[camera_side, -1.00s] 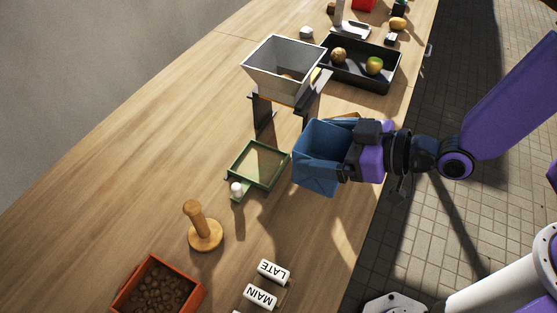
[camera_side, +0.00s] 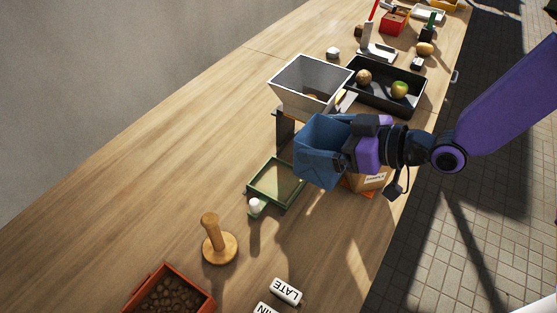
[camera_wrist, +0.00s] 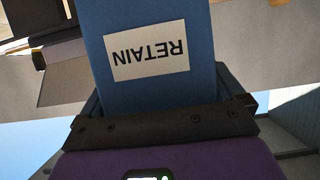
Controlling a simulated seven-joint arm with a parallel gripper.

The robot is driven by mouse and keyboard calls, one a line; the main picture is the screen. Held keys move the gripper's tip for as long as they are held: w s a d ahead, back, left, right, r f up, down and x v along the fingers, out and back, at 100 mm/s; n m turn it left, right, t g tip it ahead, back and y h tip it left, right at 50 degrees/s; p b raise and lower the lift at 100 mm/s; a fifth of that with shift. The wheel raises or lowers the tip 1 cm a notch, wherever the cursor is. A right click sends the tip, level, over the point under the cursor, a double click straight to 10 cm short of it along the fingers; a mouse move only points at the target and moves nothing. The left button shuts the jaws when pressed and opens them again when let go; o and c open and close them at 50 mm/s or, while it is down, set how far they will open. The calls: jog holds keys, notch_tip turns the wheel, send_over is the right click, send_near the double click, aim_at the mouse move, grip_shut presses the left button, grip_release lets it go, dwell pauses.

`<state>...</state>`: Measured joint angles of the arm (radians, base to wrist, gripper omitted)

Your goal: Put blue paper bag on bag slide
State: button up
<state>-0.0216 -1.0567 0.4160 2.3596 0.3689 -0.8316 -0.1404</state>
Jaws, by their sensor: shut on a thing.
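The blue paper bag (camera_side: 316,158) hangs in my gripper (camera_side: 348,151), open end up, above the table in the side view. In the wrist view the blue bag (camera_wrist: 145,85) fills the space between my fingers and carries a white label reading RETAIN, upside down. My gripper is shut on its side. A green-framed slide tray (camera_side: 259,180) with a white knob, seemingly the bag slide, lies on the table at the bag's lower left. The bag appears raised and apart from it, partly hiding its right end.
A grey hopper (camera_side: 288,95) on dark supports stands just behind the bag. A brown labelled bag (camera_side: 376,181) is below my gripper. A wooden peg stand (camera_side: 211,232) and red crate (camera_side: 137,300) are in front.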

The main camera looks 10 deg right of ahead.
aim_at(306, 137)
jog(key=x, duration=0.6)
jog(key=shift+d+f, duration=0.1)
jog(key=shift+d, duration=0.05)
jog(key=shift+w+a+f, duration=0.55)
jog(key=shift+f, duration=0.9)
jog(key=shift+w+a+f, duration=0.5)
jog(key=shift+w+f, duration=0.05)
jog(key=shift+f, duration=0.9)
jog(key=shift+w+a+f, duration=0.55)
jog(key=shift+f, duration=0.85)
jog(key=shift+f, duration=0.15)
jog(key=o, duration=0.6)
jog(key=shift+o, duration=0.2)
